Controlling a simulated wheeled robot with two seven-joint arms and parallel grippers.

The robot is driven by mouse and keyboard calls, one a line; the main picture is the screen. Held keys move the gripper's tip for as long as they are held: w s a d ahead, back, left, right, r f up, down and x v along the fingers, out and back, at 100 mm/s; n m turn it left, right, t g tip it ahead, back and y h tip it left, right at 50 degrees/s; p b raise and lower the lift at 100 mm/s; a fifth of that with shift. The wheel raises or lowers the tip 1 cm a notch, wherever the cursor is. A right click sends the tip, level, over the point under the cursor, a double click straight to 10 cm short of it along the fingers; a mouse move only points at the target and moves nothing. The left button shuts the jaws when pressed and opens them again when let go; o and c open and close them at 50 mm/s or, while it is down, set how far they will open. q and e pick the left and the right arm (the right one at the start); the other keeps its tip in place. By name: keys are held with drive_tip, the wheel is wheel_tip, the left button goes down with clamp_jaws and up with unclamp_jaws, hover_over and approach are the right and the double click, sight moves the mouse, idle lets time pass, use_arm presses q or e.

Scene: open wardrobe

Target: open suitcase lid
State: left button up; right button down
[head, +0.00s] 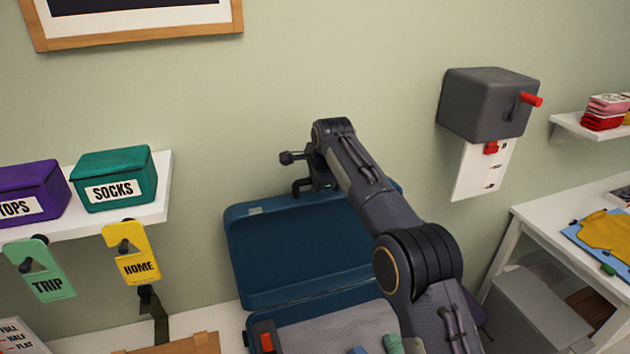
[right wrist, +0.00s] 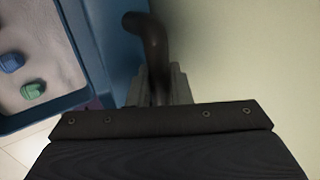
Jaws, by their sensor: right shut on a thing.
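The blue suitcase lid (head: 290,250) stands raised, close to upright, near the wall at the centre of the head view. The suitcase base (head: 350,325) lies below it, with a grey lining and a red piece at its left corner. My right gripper (head: 312,184) is at the lid's top edge, shut on the dark lid handle (head: 299,187). In the right wrist view the curved handle (right wrist: 151,38) comes out from between my right fingers (right wrist: 158,85), beside the blue lid (right wrist: 118,35). My arm hides the lid's right part. My left gripper is not in view.
Rolled items, one green (head: 393,343), lie in the base. A white shelf (head: 150,203) with purple (head: 33,190) and teal (head: 112,178) boxes is at left. A grey wall box (head: 485,103) with a red crank hangs at right, above a white table (head: 540,215).

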drive_tip(key=shift+d+f, duration=0.1)
drive_tip(key=shift+d, duration=0.1)
drive_tip(key=c, duration=1.4)
unclamp_jaws()
drive_tip(key=shift+w+f, duration=0.1)
drive_tip(key=shift+o, duration=0.2)
drive_tip(key=shift+s+r, duration=0.3)
drive_tip(key=shift+r, duration=0.15)
drive_tip(key=b+v, duration=0.1)
drive_tip(key=v, duration=0.5)
drive_tip(key=shift+w+b, duration=0.1)
drive_tip(key=shift+b, duration=0.2)
drive_tip(key=shift+s+d+r, duration=0.15)
drive_tip(key=shift+s+r, duration=0.1)
drive_tip(key=shift+r, duration=0.3)
